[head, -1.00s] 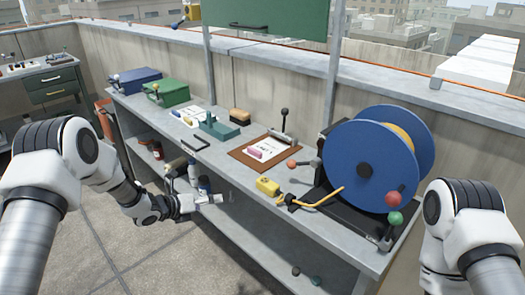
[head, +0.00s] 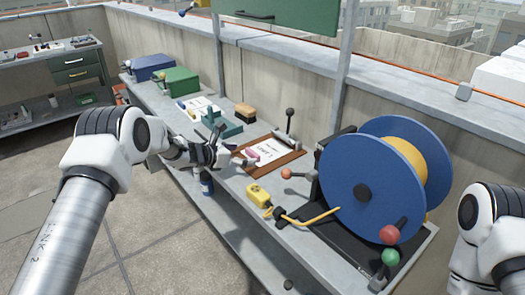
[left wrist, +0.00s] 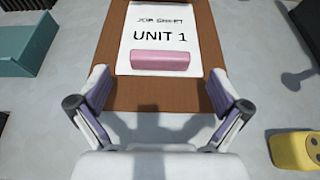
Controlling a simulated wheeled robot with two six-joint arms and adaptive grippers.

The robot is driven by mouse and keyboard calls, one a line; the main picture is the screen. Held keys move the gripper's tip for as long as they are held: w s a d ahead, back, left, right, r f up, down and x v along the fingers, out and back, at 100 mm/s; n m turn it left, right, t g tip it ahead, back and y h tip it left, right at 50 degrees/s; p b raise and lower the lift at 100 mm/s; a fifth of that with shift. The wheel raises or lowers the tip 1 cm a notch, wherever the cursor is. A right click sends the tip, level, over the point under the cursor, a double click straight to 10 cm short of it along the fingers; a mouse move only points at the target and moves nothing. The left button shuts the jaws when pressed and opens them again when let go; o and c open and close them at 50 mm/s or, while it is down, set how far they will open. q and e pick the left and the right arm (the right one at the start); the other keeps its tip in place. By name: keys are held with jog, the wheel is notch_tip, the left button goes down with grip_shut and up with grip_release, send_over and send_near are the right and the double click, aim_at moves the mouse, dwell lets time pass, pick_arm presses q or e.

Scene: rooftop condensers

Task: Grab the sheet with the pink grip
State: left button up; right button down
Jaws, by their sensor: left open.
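The white sheet (head: 271,150) lies on a brown board (head: 291,161) on the bench, with a pink grip (head: 252,153) at its near edge. In the left wrist view the sheet (left wrist: 160,20) reads "UNIT 1", and the pink grip (left wrist: 160,61) lies across its lower edge. My left gripper (head: 236,155) is open and empty, close to the near side of the grip. In the left wrist view its fingers (left wrist: 160,95) are spread to either side, just short of the grip. My right gripper is out of view.
A teal block (head: 218,126) and another sheet (head: 198,106) lie left of the board. A lever (head: 289,122) stands behind it. A yellow plug (head: 258,195) and a large blue reel (head: 365,175) are to the right. Blue and green boxes are at the far left.

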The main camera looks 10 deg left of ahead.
aim_at(250, 154)
pick_arm(q)
jog(key=x, duration=0.3)
jog(key=shift+s+a, duration=0.1)
jog(key=shift+c, duration=1.3)
jog(key=c, duration=0.9)
jog(key=shift+c, duration=0.2)
